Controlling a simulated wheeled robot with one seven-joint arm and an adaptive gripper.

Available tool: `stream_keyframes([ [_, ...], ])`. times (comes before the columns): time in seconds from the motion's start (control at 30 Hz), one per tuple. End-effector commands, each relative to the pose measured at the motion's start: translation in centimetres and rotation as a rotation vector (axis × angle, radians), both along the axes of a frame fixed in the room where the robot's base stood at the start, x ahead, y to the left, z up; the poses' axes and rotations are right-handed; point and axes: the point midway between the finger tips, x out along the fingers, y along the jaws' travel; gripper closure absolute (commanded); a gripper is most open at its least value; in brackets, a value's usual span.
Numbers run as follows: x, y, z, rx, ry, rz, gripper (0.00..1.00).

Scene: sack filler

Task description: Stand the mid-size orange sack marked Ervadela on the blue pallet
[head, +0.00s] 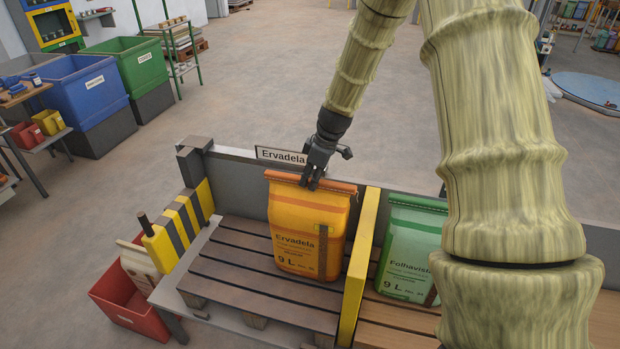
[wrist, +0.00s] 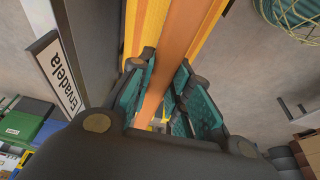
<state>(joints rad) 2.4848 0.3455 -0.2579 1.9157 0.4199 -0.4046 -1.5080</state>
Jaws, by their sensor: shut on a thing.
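The orange sack marked Ervadela and 9 L (head: 305,225) stands upright at the wooden slatted bay under the Ervadela sign (head: 281,156). My gripper (head: 312,184) is at the sack's top edge. In the wrist view the teal-padded fingers (wrist: 163,95) are shut on the sack's top band (wrist: 180,50), one finger pair on each side. Whether the sack's base touches the slats is hard to tell. I cannot make out a blue pallet in either view.
A green Folhavista sack (head: 410,255) stands to the right, beyond a yellow divider (head: 359,265). A yellow-black striped post (head: 180,228) and a red bin (head: 125,300) are at the left. Blue (head: 85,92) and green (head: 125,62) bins stand behind. Open floor lies behind the bay.

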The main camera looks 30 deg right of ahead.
Motion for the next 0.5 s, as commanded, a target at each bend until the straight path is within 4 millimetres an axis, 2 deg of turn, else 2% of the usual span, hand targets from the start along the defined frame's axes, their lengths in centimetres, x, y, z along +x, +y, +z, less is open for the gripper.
stream_keyframes([
  [0.1,0.1,-0.01,0.18,-0.001,-0.002,0.0,1.0],
  [0.13,0.09,-0.01,0.18,-0.001,-0.002,0.0,0.75],
  [0.23,0.07,-0.01,0.15,0.0,-0.002,0.001,0.57],
  [0.5,-0.08,-0.01,-0.09,0.0,0.001,0.0,0.56],
])
